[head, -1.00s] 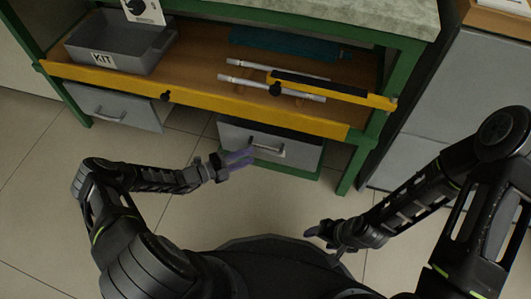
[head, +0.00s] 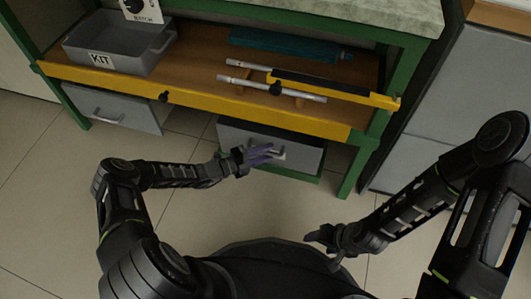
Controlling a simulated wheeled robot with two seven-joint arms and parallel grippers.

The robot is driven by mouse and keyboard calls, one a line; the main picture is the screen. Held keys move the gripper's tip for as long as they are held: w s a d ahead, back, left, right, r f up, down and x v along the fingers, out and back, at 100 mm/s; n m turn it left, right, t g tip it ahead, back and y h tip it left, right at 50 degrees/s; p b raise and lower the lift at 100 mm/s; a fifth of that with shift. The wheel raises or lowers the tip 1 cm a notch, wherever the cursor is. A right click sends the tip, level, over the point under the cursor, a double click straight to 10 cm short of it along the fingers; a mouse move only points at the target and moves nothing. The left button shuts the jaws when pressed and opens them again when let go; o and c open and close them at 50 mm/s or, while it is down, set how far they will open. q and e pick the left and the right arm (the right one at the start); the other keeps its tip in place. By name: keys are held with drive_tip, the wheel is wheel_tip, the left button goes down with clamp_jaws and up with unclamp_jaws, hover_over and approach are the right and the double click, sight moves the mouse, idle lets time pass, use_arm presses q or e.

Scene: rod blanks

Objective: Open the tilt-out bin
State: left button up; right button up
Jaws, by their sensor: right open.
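The tilt-out bin is most likely the grey bin front (head: 305,154) low under the bench, with a bar handle across it. It looks closed. My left gripper (head: 268,155), with purple fingers, is in front of this bin at its handle and covers much of the handle. I cannot tell whether the fingers touch or surround the handle, or whether they are open or shut. My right gripper (head: 312,238) is open and empty above the floor, to the lower right of the bin and well away from it.
A second grey bin front (head: 112,107) with a handle is under the bench at left. On the shelf are a grey KIT tray (head: 115,58), a teal item (head: 285,43) and metal rods (head: 250,79). A green leg (head: 357,165) stands right of the bin. Tiled floor is clear in front.

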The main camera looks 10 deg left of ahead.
use_arm(q)
clamp_jaws()
idle(1.4)
